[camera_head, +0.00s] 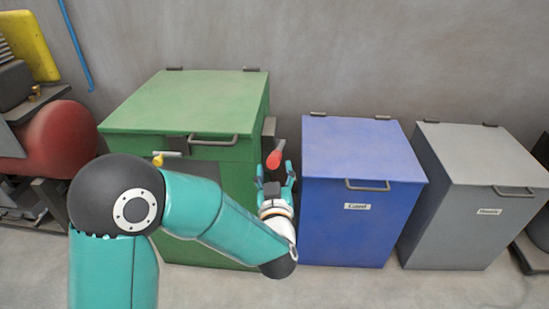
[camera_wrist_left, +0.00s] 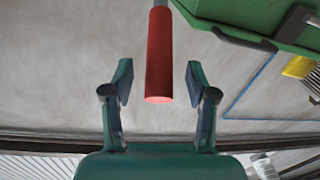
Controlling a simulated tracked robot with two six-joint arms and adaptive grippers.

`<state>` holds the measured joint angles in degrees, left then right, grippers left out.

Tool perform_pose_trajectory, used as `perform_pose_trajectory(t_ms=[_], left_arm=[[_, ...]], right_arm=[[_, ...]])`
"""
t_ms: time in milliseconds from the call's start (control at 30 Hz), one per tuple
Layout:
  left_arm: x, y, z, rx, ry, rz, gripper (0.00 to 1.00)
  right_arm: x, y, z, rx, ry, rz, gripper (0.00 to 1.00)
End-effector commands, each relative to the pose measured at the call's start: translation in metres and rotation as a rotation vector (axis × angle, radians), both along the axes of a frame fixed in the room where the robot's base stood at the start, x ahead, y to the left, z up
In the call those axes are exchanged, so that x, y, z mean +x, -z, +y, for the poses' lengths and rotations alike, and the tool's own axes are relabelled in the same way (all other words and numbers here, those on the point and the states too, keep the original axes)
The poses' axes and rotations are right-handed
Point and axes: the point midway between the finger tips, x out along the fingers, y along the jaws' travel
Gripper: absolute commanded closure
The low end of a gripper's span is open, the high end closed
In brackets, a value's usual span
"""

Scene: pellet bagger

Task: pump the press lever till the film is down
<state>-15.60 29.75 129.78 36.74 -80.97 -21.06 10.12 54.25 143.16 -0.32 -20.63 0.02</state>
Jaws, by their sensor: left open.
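The press lever has a red grip (camera_head: 275,159) and sticks out at the right side of the green bin-like press (camera_head: 190,98). In the left wrist view the red grip (camera_wrist_left: 159,60) hangs from a grey rod, its end in line with the gap between my fingers. My left gripper (camera_head: 275,175) is open, just below the red grip in the head view. No film is visible. My right gripper is not in view.
A blue bin (camera_head: 345,225) labelled Card stands close right of the lever, and a grey bin (camera_head: 460,230) beyond it. A small yellow-ended handle (camera_head: 158,159) is on the press front. A red tank (camera_head: 62,138) stands at left. The floor in front is clear.

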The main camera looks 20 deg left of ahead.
Motion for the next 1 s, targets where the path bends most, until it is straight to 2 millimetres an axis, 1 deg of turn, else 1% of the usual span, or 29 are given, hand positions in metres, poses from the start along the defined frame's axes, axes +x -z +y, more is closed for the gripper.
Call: perform_pose_trajectory(t_ms=[33,100,200,300,433,667,767,1000], left_arm=[[0.010,0.000,0.004,-0.001,-0.002,-0.001,0.42],[0.020,0.000,0.009,0.001,-0.003,0.000,0.42],[0.032,0.000,0.013,0.000,-0.001,-0.001,0.42],[0.039,0.000,0.016,0.000,-0.001,0.000,0.42],[0.044,0.000,0.017,0.001,0.001,0.000,0.42],[0.044,0.000,0.017,0.001,0.001,0.000,0.42],[0.044,0.000,0.017,0.001,0.001,0.000,0.57],[0.044,0.000,0.017,0.001,0.001,0.000,0.97]], right_arm=[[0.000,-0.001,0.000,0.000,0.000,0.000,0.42],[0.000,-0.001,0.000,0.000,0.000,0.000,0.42],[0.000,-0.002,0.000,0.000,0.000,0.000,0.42],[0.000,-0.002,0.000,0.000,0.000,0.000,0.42],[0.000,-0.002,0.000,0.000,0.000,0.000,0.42],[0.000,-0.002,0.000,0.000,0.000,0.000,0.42],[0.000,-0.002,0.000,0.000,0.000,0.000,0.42],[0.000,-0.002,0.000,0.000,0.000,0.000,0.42]])
